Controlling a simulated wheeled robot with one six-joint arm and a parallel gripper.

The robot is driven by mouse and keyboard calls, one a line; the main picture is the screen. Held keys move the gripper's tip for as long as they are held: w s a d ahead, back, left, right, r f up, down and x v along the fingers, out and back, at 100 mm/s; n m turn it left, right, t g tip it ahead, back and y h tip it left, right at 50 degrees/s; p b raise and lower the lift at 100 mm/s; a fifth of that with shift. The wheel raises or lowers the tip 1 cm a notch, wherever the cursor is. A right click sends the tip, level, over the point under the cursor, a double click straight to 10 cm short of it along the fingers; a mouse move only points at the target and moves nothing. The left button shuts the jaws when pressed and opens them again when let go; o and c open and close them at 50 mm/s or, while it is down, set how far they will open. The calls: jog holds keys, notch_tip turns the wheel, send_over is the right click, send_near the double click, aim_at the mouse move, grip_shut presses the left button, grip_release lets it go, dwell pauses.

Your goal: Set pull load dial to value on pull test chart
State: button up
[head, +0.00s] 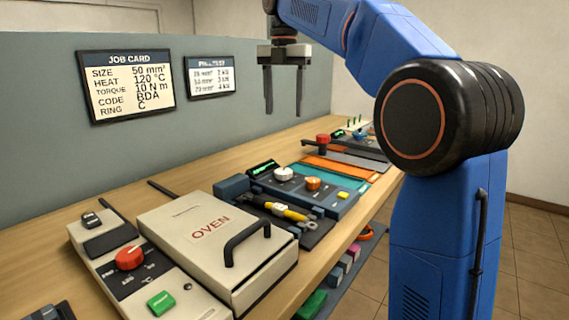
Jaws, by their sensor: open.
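The pull test chart (210,76) hangs on the grey partition. It has three rows of mm² sizes with load values, too small to read surely. The job card (125,86) beside it reads size 50 mm², heat 120 °C, torque 10 N m, code BDA, ring C. I cannot tell which dial is the pull load dial. My gripper (284,113) is open and empty, pointing down, above the bench and apart from the dials.
The oven (207,235) with a black handle stands left of the unit. A panel with a red dial (131,258) and green button (161,304) is further left. A yellow-sleeved piece (285,211) lies before the unit.

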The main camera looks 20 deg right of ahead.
aim_at(284, 170)
notch_tip(284, 170, down, 17)
jog(key=shift+f, duration=0.15)
dwell(0.5)
jog(key=c, duration=1)
